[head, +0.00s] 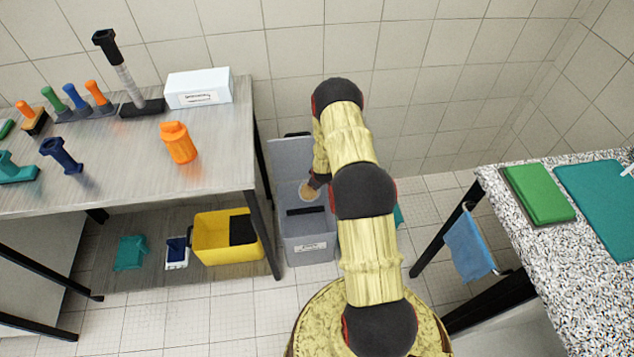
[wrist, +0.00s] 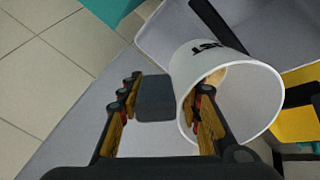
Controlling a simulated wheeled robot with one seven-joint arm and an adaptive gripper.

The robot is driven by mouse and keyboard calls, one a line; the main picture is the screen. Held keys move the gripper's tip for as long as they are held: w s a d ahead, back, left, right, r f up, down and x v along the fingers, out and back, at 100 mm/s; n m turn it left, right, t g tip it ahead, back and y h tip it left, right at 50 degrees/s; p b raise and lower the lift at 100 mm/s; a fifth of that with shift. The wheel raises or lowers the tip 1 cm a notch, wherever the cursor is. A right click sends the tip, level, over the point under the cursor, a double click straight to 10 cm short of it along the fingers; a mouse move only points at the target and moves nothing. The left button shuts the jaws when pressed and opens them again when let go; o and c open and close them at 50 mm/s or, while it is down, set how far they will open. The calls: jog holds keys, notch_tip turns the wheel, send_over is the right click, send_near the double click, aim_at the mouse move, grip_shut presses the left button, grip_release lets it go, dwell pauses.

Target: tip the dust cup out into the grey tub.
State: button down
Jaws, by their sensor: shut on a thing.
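The dust cup (wrist: 195,60) is white with dark lettering, partly hidden, on its side. My gripper (wrist: 180,110) is shut on its wall, with one finger appearing to be inside the mouth. The cup looks tilted, its mouth towards the wrist camera, and a patch of tan dust (wrist: 216,76) shows inside. In the head view a round tan patch, apparently the cup's contents (head: 310,191), shows over the grey tub (head: 310,250). The tub stands on the floor with a label on its front. My arm hides part of it, and the fingers are barely visible in the head view.
A steel table (head: 215,170) with brushes, an orange bottle (head: 178,143) and a white box (head: 199,88) stands left of the tub. A yellow bin (head: 215,250) is beneath it. A speckled counter (head: 560,260) with a hanging blue cloth (head: 468,243) is at the right.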

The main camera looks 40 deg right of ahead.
jog(key=shift+s+r+t+h+b, duration=0.1)
jog(key=shift+r+t+h+b, duration=0.35)
jog(key=shift+t+h, duration=0.55)
jog(key=shift+s+a+t+h+b, duration=0.2)
jog(key=shift+t+h+b, duration=0.1)
jog(key=shift+t+b, duration=0.6)
jog(key=s+t+h+b, duration=0.1)
jog(key=t+b, duration=0.1)
jog(key=a+t+h+b, duration=0.1)
jog(key=b, duration=0.1)
jog(key=shift+s+t+b, duration=0.35)
jog(key=shift+s+t, duration=0.05)
jog(key=shift+s+a+r+t+h, duration=0.45)
jog(key=shift+s+r+t+h, duration=0.25)
jog(key=shift+t, duration=0.4)
jog(key=shift+s+a+r+t+h, duration=0.3)
jog(key=shift+s+t, duration=0.1)
jog(key=shift+t, duration=0.1)
jog(key=shift+s+a+r+t+h, duration=0.2)
jog(key=shift+s+t+h, duration=0.15)
jog(key=shift+t, duration=0.15)
jog(key=shift+r, duration=0.15)
jog(key=shift+s, duration=0.1)
jog(key=shift+s+t, duration=0.1)
jog(key=shift+t, duration=0.2)
jog(key=shift+s+a+r+t+h, duration=0.25)
jog(key=shift+s+a+t+h, duration=0.4)
jog(key=shift+t, duration=0.25)
